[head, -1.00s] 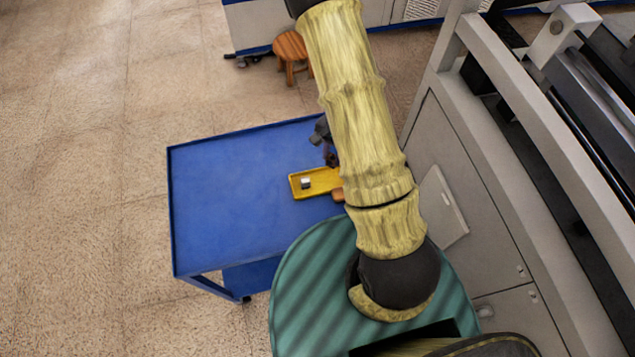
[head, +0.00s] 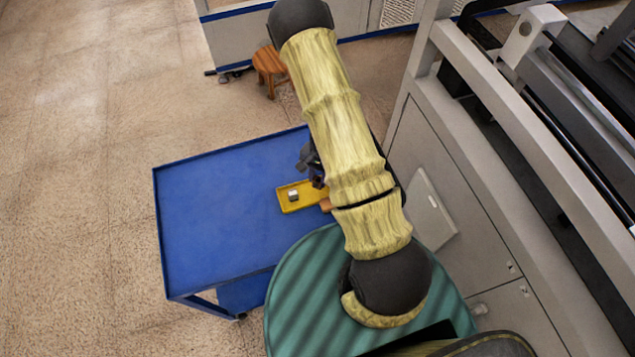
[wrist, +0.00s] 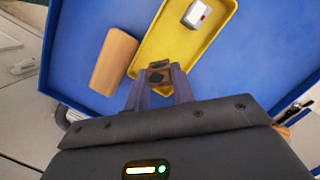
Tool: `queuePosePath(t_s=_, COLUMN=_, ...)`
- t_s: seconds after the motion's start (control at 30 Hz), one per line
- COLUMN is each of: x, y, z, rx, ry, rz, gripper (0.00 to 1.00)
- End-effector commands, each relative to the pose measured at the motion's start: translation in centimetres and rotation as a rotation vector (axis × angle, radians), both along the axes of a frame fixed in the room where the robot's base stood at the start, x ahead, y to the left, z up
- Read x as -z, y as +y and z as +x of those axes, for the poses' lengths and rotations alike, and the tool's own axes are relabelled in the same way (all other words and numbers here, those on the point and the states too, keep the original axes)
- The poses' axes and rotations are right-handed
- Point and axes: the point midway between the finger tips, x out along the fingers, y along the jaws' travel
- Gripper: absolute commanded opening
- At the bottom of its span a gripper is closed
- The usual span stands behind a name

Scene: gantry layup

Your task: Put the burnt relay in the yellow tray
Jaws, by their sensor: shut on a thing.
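The yellow tray (head: 308,198) lies on the blue cart top and also fills the upper middle of the wrist view (wrist: 178,45). My gripper (wrist: 160,78) is shut on a small dark brown block with a blackened face, which looks like the burnt relay (wrist: 157,74). The fingers hold it over the near end of the tray; I cannot tell its height or whether it touches the tray. In the head view my gripper (head: 314,172) is partly hidden by my arm, and the relay cannot be made out.
A wooden block (wrist: 113,60) lies beside the tray. The blue cart (head: 215,220) is clear to the left. A grey machine (head: 470,220) stands at right.

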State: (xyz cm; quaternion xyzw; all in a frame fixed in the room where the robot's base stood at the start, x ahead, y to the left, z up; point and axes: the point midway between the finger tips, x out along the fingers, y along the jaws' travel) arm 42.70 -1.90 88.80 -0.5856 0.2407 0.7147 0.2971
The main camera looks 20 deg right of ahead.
Motion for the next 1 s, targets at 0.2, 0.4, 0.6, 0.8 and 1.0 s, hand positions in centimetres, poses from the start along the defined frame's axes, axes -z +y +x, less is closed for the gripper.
queuePosePath(t_s=0.2, x=2.8, y=0.0, z=-0.1, rx=0.002, ry=0.004, rz=0.0, gripper=0.0)
queuePosePath(t_s=0.4, x=3.8, y=0.0, z=-0.1, rx=0.002, ry=0.002, rz=0.0, gripper=0.0)
queuePosePath(t_s=0.6, x=3.9, y=0.0, z=-0.1, rx=0.001, ry=0.003, rz=0.0, gripper=0.36)
queuePosePath(t_s=0.8, x=3.8, y=0.0, z=-0.1, rx=0.001, ry=0.003, rz=0.0, gripper=0.46)
queuePosePath(t_s=1.0, x=3.6, y=0.0, z=0.0, rx=0.001, ry=0.002, rz=0.0, gripper=0.46)
